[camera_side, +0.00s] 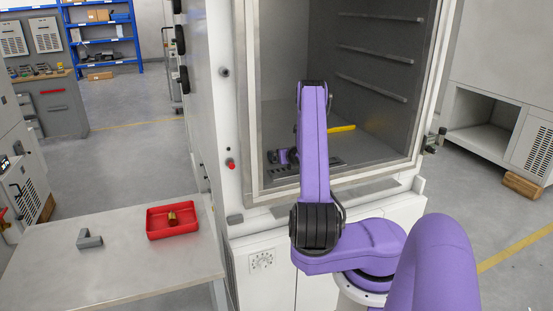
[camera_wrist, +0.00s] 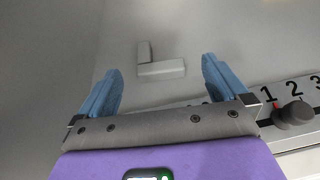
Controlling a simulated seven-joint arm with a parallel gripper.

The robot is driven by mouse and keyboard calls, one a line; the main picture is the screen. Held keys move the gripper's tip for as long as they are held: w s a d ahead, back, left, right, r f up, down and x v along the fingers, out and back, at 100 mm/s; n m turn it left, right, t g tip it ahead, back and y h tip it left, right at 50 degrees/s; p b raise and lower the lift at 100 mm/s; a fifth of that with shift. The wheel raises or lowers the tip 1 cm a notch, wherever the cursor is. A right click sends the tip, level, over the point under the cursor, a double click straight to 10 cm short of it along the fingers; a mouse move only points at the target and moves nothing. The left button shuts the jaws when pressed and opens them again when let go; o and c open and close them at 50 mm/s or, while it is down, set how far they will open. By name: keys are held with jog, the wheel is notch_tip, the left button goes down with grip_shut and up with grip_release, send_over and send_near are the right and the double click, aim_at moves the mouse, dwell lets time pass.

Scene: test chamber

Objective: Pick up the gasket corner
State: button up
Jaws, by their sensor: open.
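A pale grey L-shaped piece, which looks like the gasket corner (camera_wrist: 165,69), lies on a grey surface in the wrist view. It appears between and just beyond the fingertips of my gripper (camera_wrist: 162,74). The two blue fingers are wide apart with nothing between them. In the side view my gripper (camera_side: 281,157) is inside the chamber, low near its floor and partly hidden by my arm. The piece in the chamber cannot be made out there.
A strip with numbers and dark knobs (camera_wrist: 293,114) is close to the right finger. A yellow object (camera_side: 341,128) lies deeper in the chamber (camera_side: 380,148). A red tray (camera_side: 158,234) holding a brownish object (camera_side: 174,218) stands on the table (camera_side: 130,273).

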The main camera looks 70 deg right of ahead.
jog(key=shift+f+x, duration=0.15)
jog(key=shift+x, duration=1.5)
jog(key=shift+f+x, duration=0.15)
jog(key=shift+x, duration=1.5)
jog(key=shift+a, duration=0.2)
jog(key=c, duration=1)
